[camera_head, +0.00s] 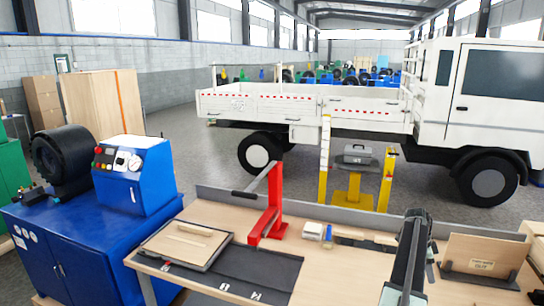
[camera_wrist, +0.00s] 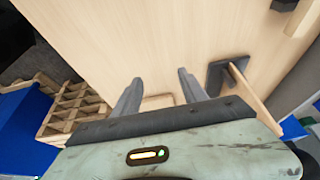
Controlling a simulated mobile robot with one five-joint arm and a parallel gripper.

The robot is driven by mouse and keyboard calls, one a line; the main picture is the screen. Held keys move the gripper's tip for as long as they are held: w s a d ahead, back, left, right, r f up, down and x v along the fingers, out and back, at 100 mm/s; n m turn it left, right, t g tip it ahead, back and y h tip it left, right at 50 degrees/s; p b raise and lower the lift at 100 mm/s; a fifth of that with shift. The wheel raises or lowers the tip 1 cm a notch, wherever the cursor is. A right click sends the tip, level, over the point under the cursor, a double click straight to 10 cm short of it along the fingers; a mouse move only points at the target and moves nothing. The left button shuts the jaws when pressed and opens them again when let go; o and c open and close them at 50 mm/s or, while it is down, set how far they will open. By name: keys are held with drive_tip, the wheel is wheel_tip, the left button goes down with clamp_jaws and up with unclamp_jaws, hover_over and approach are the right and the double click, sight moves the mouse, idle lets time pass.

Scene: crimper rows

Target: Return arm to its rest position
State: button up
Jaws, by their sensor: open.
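My arm (camera_head: 408,255) stands over the right part of the wooden workbench (camera_head: 330,260) in the head view, dark and upright. Its gripper end cannot be made out clearly there. In the wrist view my gripper (camera_wrist: 160,76) has its two grey fingers spread apart with nothing held between them. Beyond the fingers is a broad pale wooden surface (camera_wrist: 120,40). I cannot tell how far the fingertips are from it.
A red press (camera_head: 268,215) and a tray (camera_head: 185,243) are on the bench. A wooden board (camera_head: 483,262) stands at its right. A blue machine (camera_head: 135,175) is at left, a white truck (camera_head: 300,103) behind. The wrist view shows a slatted wooden pallet (camera_wrist: 72,113) at left.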

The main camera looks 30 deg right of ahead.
drive_tip(key=w+a+n+t+h, duration=0.1)
drive_tip(key=w+a+n, duration=0.1)
drive_tip(key=w+a, duration=0.8)
drive_tip(key=w+a+n, duration=0.2)
drive_tip(key=w+a, duration=0.3)
drive_tip(key=w, duration=0.8)
drive_tip(key=w+a+n+t, duration=0.1)
drive_tip(key=w+a, duration=0.3)
drive_tip(key=a, duration=0.3)
drive_tip(key=w+a+n, duration=0.2)
drive_tip(key=w+a, duration=0.2)
drive_tip(key=a, duration=0.4)
drive_tip(key=w+a+n+t, duration=0.1)
drive_tip(key=w+a, duration=0.3)
drive_tip(key=a, duration=0.3)
drive_tip(key=a+f+n+y, duration=0.15)
drive_tip(key=a+n, duration=0.55)
drive_tip(key=a, duration=1.8)
drive_tip(key=s+a+n+y, duration=0.1)
drive_tip(key=s+a+n, duration=0.4)
drive_tip(key=a+n, duration=0.1)
drive_tip(key=s+a+n+y, duration=0.1)
drive_tip(key=s+a+n, duration=0.3)
drive_tip(key=a+n, duration=0.3)
drive_tip(key=shift+s+a+f, duration=0.25)
drive_tip(key=shift+s+a, duration=0.1)
drive_tip(key=shift+a, duration=0.95)
